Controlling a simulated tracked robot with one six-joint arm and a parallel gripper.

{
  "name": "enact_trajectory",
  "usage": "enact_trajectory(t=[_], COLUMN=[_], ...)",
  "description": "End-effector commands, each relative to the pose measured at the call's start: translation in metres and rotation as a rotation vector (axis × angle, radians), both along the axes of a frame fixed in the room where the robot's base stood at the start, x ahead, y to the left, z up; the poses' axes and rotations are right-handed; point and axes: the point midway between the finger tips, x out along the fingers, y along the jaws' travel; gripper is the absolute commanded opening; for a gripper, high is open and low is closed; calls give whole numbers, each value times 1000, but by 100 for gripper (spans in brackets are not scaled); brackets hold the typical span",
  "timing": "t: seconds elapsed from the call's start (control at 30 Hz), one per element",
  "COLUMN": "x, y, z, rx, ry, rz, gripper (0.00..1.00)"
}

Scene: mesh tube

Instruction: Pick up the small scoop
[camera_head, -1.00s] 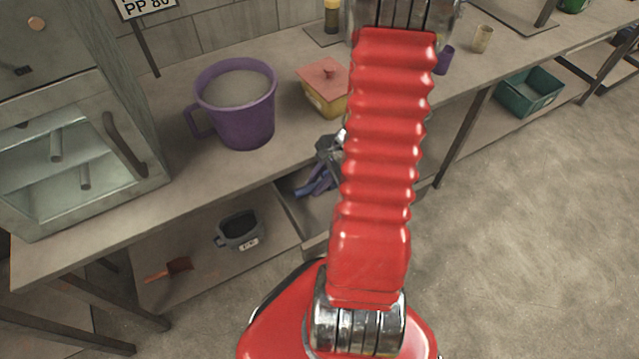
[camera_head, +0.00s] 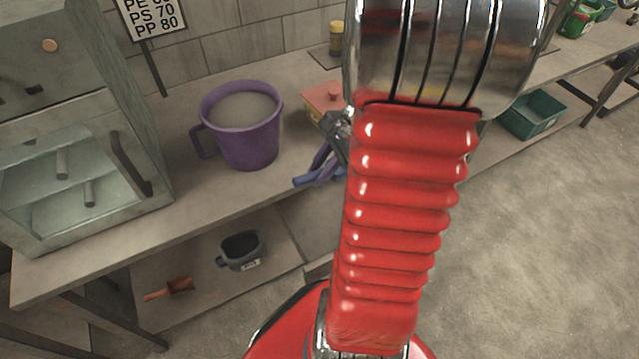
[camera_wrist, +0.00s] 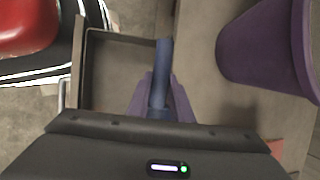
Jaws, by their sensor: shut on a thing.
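The small scoop (camera_head: 306,181) is blue, and only part of it shows in the head view, left of my red arm. My gripper (camera_head: 324,163) is shut on it and holds it in the air by the bench's front edge, above the drawer area. In the wrist view the blue part of the scoop (camera_wrist: 163,62) sticks out between the purplish fingers of my gripper (camera_wrist: 160,95). An open drawer (camera_wrist: 118,75) lies below it there. The rest of the scoop is hidden.
A purple jug (camera_head: 246,148) stands on the bench, left of a red-lidded yellow box (camera_head: 318,103). A glass-fronted cabinet (camera_head: 70,165) is at left. A grey pot (camera_head: 240,252) and a brown scoop (camera_head: 178,287) lie on the lower shelf. Floor at right is clear.

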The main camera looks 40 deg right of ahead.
Motion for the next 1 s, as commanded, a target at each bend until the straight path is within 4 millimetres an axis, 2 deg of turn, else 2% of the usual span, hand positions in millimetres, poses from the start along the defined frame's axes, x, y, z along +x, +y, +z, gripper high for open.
enact_trajectory(t=[0.1,0.27,0.87,1.0], x=[1,0,0,5], y=[-1,0,0,1], z=[17,27,28,29], rx=[-2,-1,0,-2], ry=[-4,-1,-1,-1], rz=[0,0,1,29], gripper=[0,0,0,0])
